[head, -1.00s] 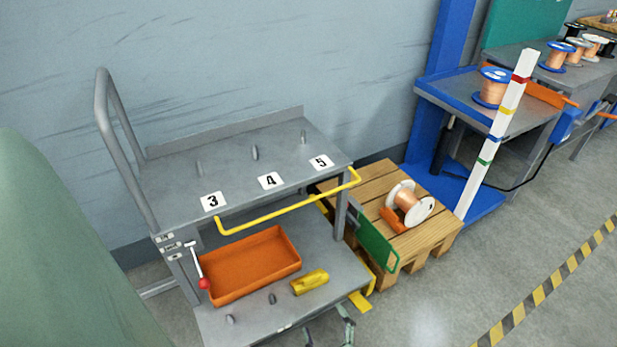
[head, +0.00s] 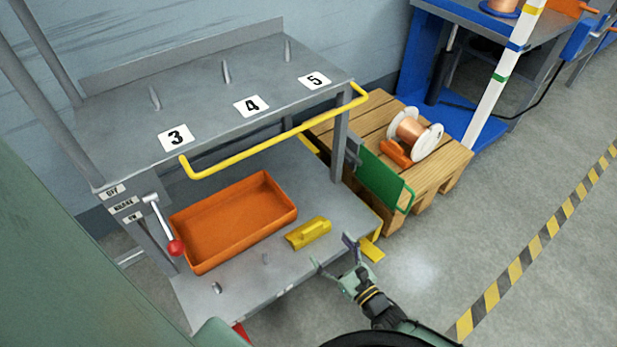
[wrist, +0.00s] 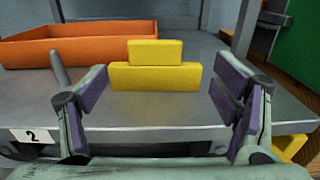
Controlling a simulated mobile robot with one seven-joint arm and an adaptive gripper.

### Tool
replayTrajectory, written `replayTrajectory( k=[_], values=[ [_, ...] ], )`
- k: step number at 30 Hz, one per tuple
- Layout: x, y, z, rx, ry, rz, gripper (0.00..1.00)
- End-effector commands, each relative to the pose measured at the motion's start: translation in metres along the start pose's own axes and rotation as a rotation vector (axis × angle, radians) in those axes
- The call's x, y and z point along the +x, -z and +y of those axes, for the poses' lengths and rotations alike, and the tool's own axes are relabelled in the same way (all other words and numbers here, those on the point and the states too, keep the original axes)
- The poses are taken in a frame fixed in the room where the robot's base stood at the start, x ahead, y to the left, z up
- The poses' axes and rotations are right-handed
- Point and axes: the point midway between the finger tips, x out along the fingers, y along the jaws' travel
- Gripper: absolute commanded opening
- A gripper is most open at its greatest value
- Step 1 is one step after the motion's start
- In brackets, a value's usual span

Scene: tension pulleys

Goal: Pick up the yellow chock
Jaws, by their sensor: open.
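The yellow chock (head: 308,233) lies on the lower shelf of the grey cart, to the right of the orange tray. In the wrist view the chock (wrist: 155,70) shows as a wide base with a narrower raised block on top. My gripper (head: 337,257) is open and empty, just off the shelf's front edge, near the chock. In the wrist view the purple-padded fingers of my gripper (wrist: 160,95) stand apart on either side of the chock, which lies beyond them. I see no contact.
The orange tray (head: 237,262) and short pegs stand on the lower shelf (head: 245,293). The upper shelf with a yellow rail (head: 275,137) overhangs behind. A green panel (head: 381,178) and a pallet (head: 452,165) with a copper spool (head: 412,130) are to the right.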

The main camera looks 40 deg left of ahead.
Motion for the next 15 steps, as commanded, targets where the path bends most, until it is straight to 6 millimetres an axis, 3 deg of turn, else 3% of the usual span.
replayTrajectory(
  k=[15],
  values=[
    [0.059, -0.005, 0.007, -0.001, -0.001, 0.001, 0.82]
  ],
)
